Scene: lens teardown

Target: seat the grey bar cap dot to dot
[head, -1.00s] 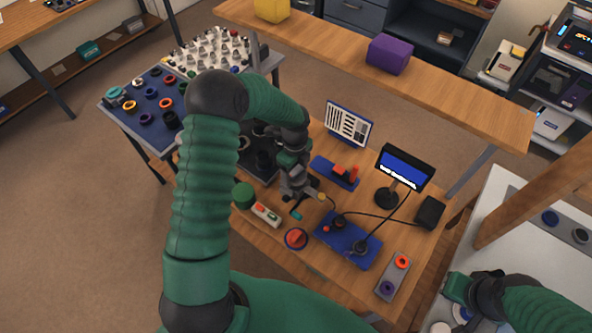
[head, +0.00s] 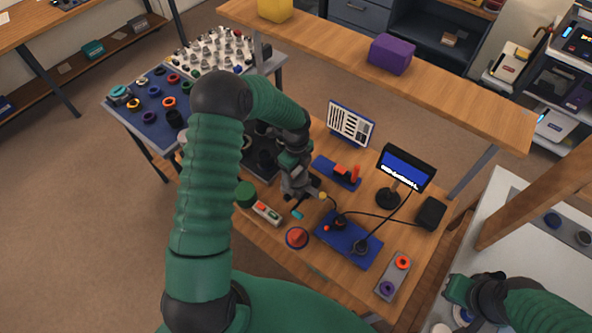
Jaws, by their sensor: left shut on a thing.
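My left gripper (head: 308,203) is over the wooden workbench, pointing down, near the middle of the picture. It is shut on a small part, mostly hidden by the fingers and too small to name. A teal tip (head: 297,214) and a yellow bit (head: 322,196) show beside the fingers; I cannot tell what they belong to. I cannot pick out the grey bar cap or its dots for certain. A blue plate (head: 362,256) with dark round parts lies just right of the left gripper. My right gripper (head: 456,296) is at the lower right over a pale table; its jaws are unclear.
Around the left gripper stand a green cylinder (head: 245,194), a button box (head: 268,212), a red knob (head: 297,237) and a red part on a blue stand (head: 345,172). A screen (head: 405,167) with cables stands right. A grey strip (head: 393,276) holds two rings. A shelf (head: 440,90) crosses behind.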

